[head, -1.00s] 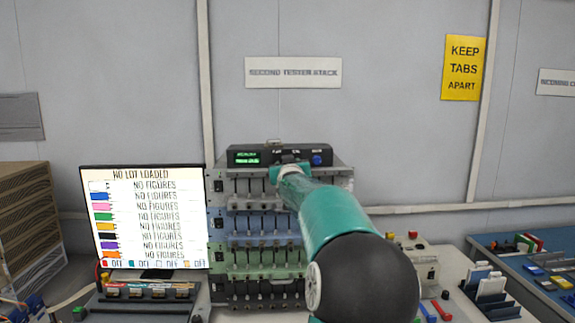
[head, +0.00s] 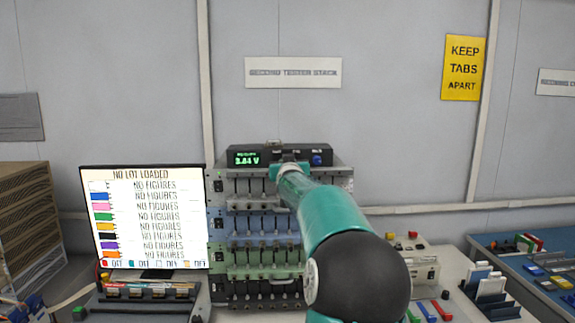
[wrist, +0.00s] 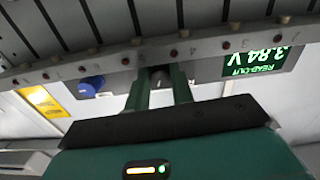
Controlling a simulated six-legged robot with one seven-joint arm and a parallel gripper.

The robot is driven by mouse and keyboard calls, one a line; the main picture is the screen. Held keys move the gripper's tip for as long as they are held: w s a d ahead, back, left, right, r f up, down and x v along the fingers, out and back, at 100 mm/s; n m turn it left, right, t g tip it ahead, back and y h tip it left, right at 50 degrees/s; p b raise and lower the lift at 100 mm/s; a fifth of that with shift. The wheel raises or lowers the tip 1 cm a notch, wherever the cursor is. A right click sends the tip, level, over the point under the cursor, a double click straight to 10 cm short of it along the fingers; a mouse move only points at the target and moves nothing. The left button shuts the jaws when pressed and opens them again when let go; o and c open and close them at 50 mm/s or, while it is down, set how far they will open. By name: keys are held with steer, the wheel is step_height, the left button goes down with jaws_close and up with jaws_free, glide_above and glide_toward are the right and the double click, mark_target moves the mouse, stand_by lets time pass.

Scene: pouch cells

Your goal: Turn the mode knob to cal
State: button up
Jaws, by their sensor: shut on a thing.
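The black meter unit (head: 262,148) sits on top of the tester stack, with a lit green readout (head: 247,158) showing 3.84 V. The readout also shows upside down in the wrist view (wrist: 262,62). My gripper (wrist: 159,84) is at the unit's front, its two green fingers shut on a dark round knob (wrist: 159,77), which I take to be the mode knob. In the head view my teal arm hides most of the knob and the fingers. Small labels above it are too blurred to read, so its setting cannot be told. A blue knob (head: 317,160) is to the right.
The tester stack (head: 218,255) with rows of slots and clips is below the unit. A lit screen (head: 145,215) reading "no lot loaded" stands to the left. A yellow sign (head: 463,68) hangs on the wall. Trays and a blue bench are at right.

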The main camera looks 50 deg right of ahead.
steer(key=m, duration=0.3)
steer(key=shift+m, duration=0.3)
steer(key=o, duration=1)
steer(key=shift+s+a, duration=0.1)
steer(key=v, duration=1.3)
steer(key=shift+s+a, duration=0.25)
